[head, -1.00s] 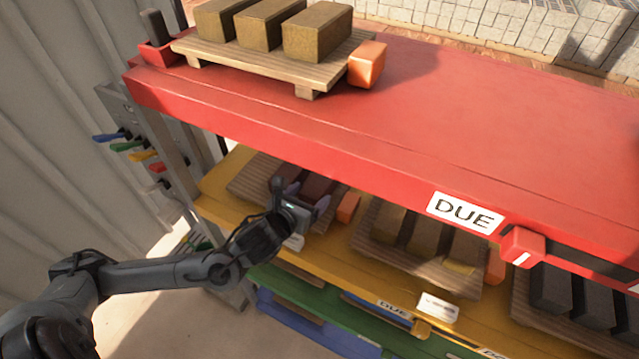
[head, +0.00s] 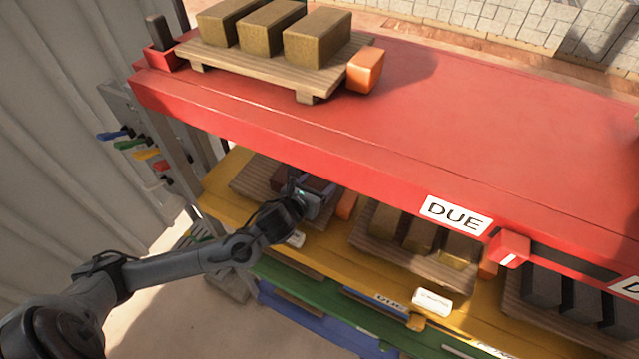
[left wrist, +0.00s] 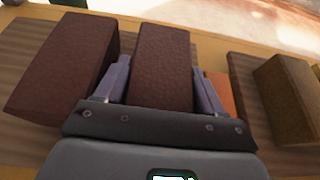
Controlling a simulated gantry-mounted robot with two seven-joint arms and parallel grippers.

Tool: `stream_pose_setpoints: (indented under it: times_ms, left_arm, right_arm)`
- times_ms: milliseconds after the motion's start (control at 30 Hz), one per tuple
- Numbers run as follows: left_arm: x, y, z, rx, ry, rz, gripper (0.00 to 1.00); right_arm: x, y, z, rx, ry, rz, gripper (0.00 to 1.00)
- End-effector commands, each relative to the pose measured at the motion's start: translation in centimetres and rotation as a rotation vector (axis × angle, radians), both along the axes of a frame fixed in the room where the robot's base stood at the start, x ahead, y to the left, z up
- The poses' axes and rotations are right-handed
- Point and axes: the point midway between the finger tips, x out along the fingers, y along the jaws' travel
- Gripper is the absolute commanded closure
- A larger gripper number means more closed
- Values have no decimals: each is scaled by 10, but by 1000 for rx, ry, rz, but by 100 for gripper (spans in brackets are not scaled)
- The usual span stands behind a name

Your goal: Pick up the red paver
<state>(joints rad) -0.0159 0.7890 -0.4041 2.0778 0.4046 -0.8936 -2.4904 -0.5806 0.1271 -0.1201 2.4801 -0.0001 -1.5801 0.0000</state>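A red paver (left wrist: 160,60), dark red-brown, lies between the two fingers of my left gripper (left wrist: 160,85) in the left wrist view. The fingers lie close along both its sides; whether they press on it I cannot tell. A second dark red paver (left wrist: 68,65) lies just left of it, apart from the fingers. In the head view my left gripper (head: 317,197) is over the wooden pallet (head: 247,188) at the left of the yellow shelf and partly hides the red pavers. My right gripper is not in view.
The red upper shelf (head: 450,125) overhangs the gripper closely. An orange block (head: 346,205) stands right of the red pavers, then a pallet of brown pavers (head: 420,230). Dark grey pavers (head: 545,288) lie farther right. Coloured levers (head: 130,144) are on the left post.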

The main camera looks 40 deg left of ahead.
Motion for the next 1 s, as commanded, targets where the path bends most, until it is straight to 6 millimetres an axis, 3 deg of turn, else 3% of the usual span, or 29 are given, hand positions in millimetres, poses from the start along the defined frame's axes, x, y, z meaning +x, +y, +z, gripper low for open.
stream_pose_setpoints:
  times_ms: [33,267,767,1000]
  left_arm:
    - [0,0,0,0,0,0,65]
    - [0,0,0,0,0,0,100]
    - [1,0,11,-2,-8,-1,100]
    - [1,0,38,0,-10,-1,100]
  right_arm:
    - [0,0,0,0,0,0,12]
    - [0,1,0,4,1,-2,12]
    - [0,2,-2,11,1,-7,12]
    - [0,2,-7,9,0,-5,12]
